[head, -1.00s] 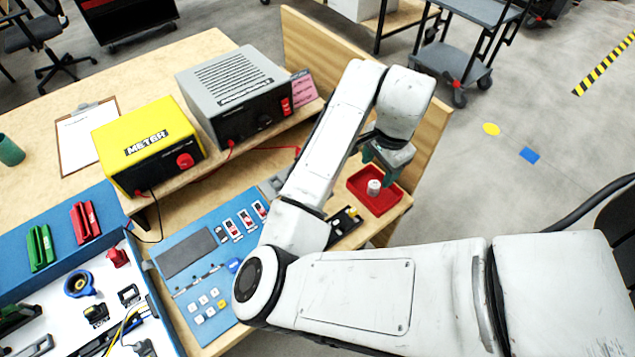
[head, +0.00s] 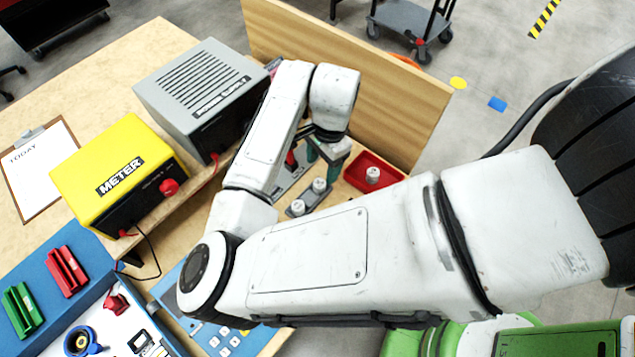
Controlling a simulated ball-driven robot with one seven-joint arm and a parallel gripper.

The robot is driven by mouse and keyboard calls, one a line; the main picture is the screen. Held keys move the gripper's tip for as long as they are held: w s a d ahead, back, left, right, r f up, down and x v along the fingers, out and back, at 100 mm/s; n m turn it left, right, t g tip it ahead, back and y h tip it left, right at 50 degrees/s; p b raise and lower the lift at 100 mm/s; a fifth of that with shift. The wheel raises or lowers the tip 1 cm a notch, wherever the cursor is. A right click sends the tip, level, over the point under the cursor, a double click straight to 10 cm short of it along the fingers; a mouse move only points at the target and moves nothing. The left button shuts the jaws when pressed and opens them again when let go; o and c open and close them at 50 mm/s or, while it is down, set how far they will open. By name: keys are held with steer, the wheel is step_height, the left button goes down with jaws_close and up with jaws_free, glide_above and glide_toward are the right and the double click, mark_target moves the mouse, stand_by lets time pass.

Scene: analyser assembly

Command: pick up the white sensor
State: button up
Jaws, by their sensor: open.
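A small white cylinder (head: 373,174), which looks like a white sensor, stands in the red tray (head: 391,181) at the right end of the bench. Two similar white cylinders, one farther back (head: 319,186) and one nearer (head: 298,207), sit on a grey holder left of the tray. Which of them the task means cannot be told. My gripper (head: 322,163) is open, with greenish fingers pointing down. It is left of the tray, above and behind the grey holder. I see nothing between its fingers, though the arm partly hides this area.
A grey power box (head: 200,85) and a yellow meter (head: 117,170) stand left of my arm on a raised shelf. A wooden panel (head: 345,75) rises behind the tray. A blue panel and a parts case (head: 70,330) lie at the front left.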

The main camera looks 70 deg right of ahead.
mark_target(320, 183)
steer(key=shift+a+f+p, duration=0.15)
steer(key=shift+f, duration=0.9)
steer(key=shift+a+f+p, duration=0.15)
steer(key=shift+a+f, duration=0.05)
steer(key=shift+f, duration=0.85)
steer(key=shift+a+f+p, duration=0.15)
steer(key=shift+f, duration=0.9)
jaws_close()
